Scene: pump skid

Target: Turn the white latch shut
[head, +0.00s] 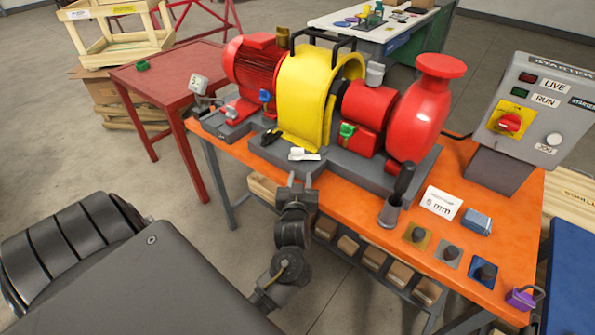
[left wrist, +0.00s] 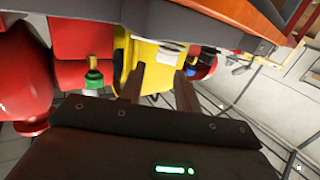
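The white latch (head: 303,154) sits at the foot of the yellow guard (head: 303,95), on the front of the grey base. It also shows in the left wrist view (left wrist: 172,48), beyond the fingertips. My left gripper (head: 300,178) is in front of the latch, a little nearer to me and apart from it. Its two fingers stand apart with nothing between them, as the left wrist view (left wrist: 159,84) shows. The latch's exact angle is too small to tell. My right gripper is not in view.
A black latch (head: 270,137) is left of the white one. A green-handled valve (head: 347,130) and the red pump (head: 415,110) are to the right. A black lever (head: 402,183) rises from the orange bench (head: 345,200). The red motor (head: 250,68) is at left.

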